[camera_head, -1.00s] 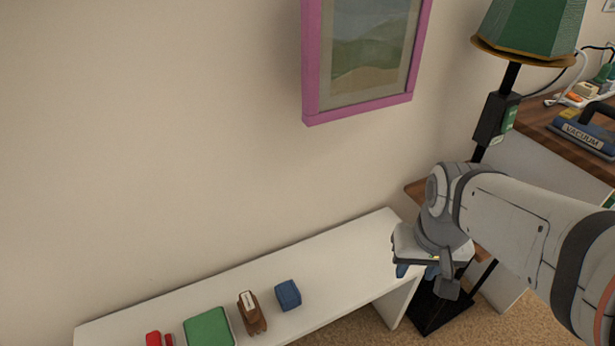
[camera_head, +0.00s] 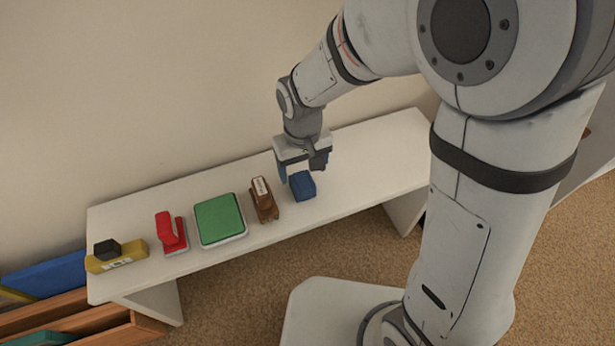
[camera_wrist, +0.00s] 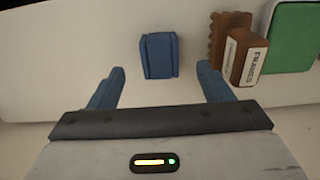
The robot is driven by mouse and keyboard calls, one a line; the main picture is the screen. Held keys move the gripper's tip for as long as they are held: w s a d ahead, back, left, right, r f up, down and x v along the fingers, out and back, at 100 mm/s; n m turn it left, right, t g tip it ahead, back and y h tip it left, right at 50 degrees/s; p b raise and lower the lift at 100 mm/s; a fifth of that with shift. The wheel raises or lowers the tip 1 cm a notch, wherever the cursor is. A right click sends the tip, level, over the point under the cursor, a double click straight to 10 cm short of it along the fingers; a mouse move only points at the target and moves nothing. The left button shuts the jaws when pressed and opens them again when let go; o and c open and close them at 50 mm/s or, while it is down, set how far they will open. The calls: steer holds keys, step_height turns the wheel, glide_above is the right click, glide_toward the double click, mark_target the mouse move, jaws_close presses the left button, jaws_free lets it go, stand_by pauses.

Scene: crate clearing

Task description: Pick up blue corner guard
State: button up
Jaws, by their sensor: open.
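The blue corner guard (camera_head: 303,187) is a small blue block on the white bench, near the bench's front edge. It also shows in the wrist view (camera_wrist: 159,56), ahead of and between my fingertips. My gripper (camera_head: 301,172) is open and empty, pointing down just above and behind the guard in the head view. In the wrist view its two blue fingers (camera_wrist: 163,80) are spread on either side, with the guard beyond their tips. They do not appear to touch it.
On the white bench (camera_head: 360,160), a brown stamp-like block (camera_head: 264,203) stands close left of the guard. Further left are a green-topped pad (camera_head: 219,217), a red stapler (camera_head: 171,236) and a yellow item (camera_head: 117,256) with a black block. The bench's right part is clear.

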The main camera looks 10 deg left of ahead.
mark_target(304, 183)
step_height(304, 183, down, 8)
steer(key=b, duration=0.3)
steer(key=shift+r, duration=0.1)
steer(key=shift+c, duration=0.4)
steer(key=c, duration=1)
steer(key=shift+o, duration=0.2)
steer(key=shift+r, duration=0.1)
